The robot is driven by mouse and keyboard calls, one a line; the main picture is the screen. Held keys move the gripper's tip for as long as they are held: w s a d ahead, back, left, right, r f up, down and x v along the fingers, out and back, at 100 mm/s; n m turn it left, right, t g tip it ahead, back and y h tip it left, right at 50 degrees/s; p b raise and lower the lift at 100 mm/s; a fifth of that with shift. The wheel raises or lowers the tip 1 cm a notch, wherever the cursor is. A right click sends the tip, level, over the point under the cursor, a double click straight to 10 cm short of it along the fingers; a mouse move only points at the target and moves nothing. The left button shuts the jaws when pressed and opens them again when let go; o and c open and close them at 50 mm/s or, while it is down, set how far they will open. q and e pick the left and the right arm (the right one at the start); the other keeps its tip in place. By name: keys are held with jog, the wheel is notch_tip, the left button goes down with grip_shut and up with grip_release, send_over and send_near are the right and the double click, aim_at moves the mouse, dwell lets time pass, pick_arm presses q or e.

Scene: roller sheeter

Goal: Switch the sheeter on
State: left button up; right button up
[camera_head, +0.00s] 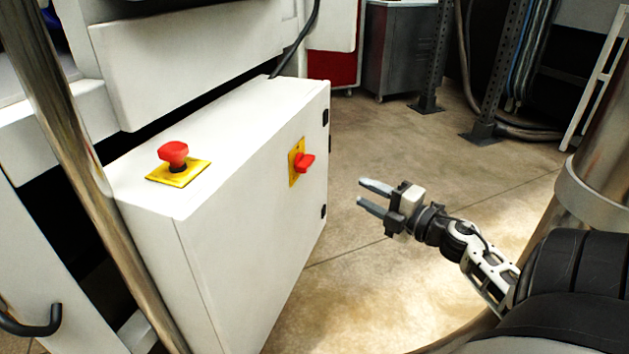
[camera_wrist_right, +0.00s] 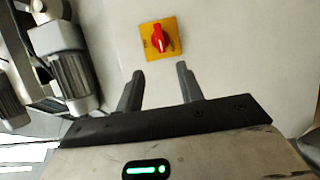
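The sheeter's white control box (camera_head: 240,230) stands at the left in the head view. A red rotary switch (camera_head: 305,163) on a yellow plate (camera_head: 294,175) is on its side face. In the right wrist view the red switch (camera_wrist_right: 159,39) on its yellow plate (camera_wrist_right: 150,52) lies ahead of the fingers. My right gripper (camera_head: 362,193) is open and empty, its fingers pointing at the box, apart from the switch and to its right in the head view. It also shows in the right wrist view (camera_wrist_right: 158,82). My left gripper is not in view.
A red emergency button (camera_head: 173,154) on a yellow plate sits on top of the box. A metal post (camera_head: 95,190) stands at the left. Grey cabinet (camera_head: 398,50) and perforated uprights (camera_head: 497,75) stand at the back. The floor right of the box is clear.

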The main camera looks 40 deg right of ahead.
aim_at(310, 165)
jog(key=w, duration=0.5)
jog(key=w+a+b, duration=0.1)
jog(key=w, duration=0.4)
jog(key=w+b, duration=0.1)
jog(key=w, duration=0.4)
jog(key=shift+w+a, duration=0.2)
jog(key=shift+w, duration=0.05)
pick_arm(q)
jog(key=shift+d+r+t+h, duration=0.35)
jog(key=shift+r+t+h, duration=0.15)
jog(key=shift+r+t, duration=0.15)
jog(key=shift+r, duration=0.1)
pick_arm(e)
jog(key=shift+c, duration=0.4)
grip_shut()
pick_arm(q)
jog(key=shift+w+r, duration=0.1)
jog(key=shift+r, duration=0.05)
pick_arm(e)
jog(key=shift+r, duration=0.1)
